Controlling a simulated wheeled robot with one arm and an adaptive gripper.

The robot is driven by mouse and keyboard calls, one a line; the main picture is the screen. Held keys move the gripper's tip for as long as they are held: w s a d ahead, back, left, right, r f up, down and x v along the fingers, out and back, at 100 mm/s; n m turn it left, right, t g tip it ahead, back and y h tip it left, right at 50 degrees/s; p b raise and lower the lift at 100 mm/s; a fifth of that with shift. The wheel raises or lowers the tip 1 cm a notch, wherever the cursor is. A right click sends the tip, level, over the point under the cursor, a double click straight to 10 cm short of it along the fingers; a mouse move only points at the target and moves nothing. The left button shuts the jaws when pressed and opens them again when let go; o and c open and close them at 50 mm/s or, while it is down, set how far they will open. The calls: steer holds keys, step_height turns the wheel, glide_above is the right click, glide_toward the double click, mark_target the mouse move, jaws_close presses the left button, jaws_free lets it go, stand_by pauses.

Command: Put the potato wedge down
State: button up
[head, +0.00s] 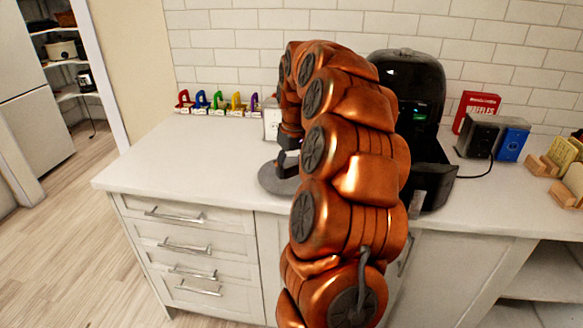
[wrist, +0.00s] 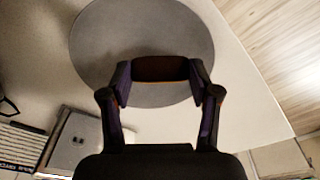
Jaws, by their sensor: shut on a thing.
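My gripper (wrist: 161,80) is shut on a dark brown piece, the potato wedge (wrist: 160,67), held crosswise between the fingertips in the wrist view. Behind it in that view lies a round grey plate (wrist: 140,30) on the white counter. The wedge overlaps the plate; I cannot tell whether it touches it. In the head view my gripper (head: 287,157) points down over the grey plate (head: 270,180), which my copper-coloured arm partly hides. The wedge cannot be made out there.
A black appliance (head: 405,80) with an open drawer stands right of the plate. Several coloured locks (head: 216,103) line the wall. A red waffle box (head: 475,108), a toaster (head: 482,136) and a blue box (head: 512,142) are farther right. The counter (head: 190,150) left of the plate is clear.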

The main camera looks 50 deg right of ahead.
mark_target(292, 169)
steer(key=shift+w+d+f+p, duration=0.15)
steer(key=shift+w+d+p, duration=0.3)
steer(key=shift+w+d, duration=1.05)
steer(key=shift+s+d+f+p, duration=0.1)
steer(key=shift+f+p, duration=0.35)
steer(key=shift+f, duration=1.35)
steer(key=shift+f, duration=0.1)
steer(key=o, duration=0.9)
steer(key=r, duration=0.4)
steer(key=s+r+b, duration=0.1)
steer(key=r, duration=0.3)
steer(key=r+b, duration=0.1)
steer(key=r, duration=0.3)
steer(key=shift+s+a+r, duration=0.1)
steer(key=shift+s+a, duration=0.1)
